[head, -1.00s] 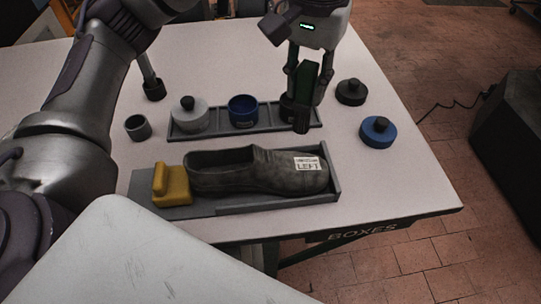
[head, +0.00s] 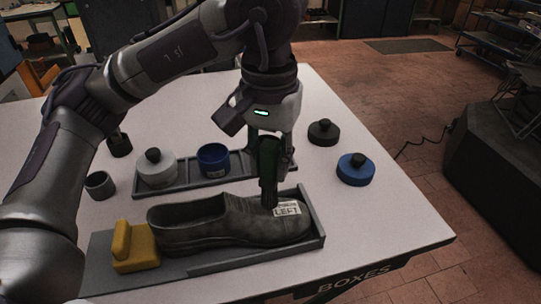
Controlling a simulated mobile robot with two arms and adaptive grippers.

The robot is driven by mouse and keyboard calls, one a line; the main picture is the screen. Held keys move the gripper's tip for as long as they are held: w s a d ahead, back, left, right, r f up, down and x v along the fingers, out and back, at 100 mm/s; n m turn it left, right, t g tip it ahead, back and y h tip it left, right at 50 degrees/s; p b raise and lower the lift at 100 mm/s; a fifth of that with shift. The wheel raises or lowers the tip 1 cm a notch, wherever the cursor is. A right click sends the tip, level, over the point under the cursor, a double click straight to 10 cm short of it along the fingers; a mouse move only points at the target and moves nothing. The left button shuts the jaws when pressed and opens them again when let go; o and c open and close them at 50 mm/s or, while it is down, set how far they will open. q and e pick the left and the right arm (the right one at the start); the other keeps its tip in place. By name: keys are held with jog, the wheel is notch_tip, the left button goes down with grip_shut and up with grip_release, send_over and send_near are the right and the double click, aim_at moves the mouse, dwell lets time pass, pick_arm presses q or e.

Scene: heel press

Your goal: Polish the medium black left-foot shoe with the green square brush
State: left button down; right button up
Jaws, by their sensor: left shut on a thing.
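The shoe (head: 215,228) is dark grey-black, with a white label (head: 287,208) reading LEFT near its toe. It lies in a grey tray (head: 210,267), toe to the right. My left gripper (head: 270,158) is over the toe end, pointing down, and is shut on a dark green brush (head: 268,178). The brush's lower end is at the shoe's upper beside the label; I cannot tell whether it touches. The gripper partly covers the brush. My right gripper is not in view.
A yellow block (head: 134,247) sits at the shoe's heel. Behind, a grey rack (head: 186,186) holds a light grey lidded pot (head: 157,170) and an open blue pot (head: 213,160). A black lid (head: 323,132) and a blue lid (head: 356,169) lie right. A small grey cup (head: 99,185) stands left.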

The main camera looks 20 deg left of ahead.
pick_arm(q)
jog(key=shift+f+b, duration=0.4)
dwell(0.6)
jog(key=shift+w+a, duration=0.1)
jog(key=shift+w+a, duration=0.35)
jog(key=shift+w, duration=0.2)
jog(key=shift+s+d+f, duration=0.1)
jog(key=shift+s+d, duration=0.35)
jog(key=shift+s, duration=0.25)
jog(key=shift+s+d, duration=0.45)
jog(key=shift+s, duration=0.2)
jog(key=shift+w, duration=0.1)
jog(key=shift+w+a, duration=0.45)
jog(key=shift+w, duration=0.2)
jog(key=shift+w+a, duration=0.45)
jog(key=shift+w, duration=0.15)
jog(key=shift+s+d, duration=0.45)
jog(key=shift+s, duration=0.25)
jog(key=shift+s+d, duration=0.45)
jog(key=shift+s, duration=0.2)
jog(key=shift+w, duration=0.1)
jog(key=shift+w+a, duration=0.45)
jog(key=shift+w, duration=0.2)
jog(key=shift+w+a, duration=0.45)
jog(key=shift+w, duration=0.15)
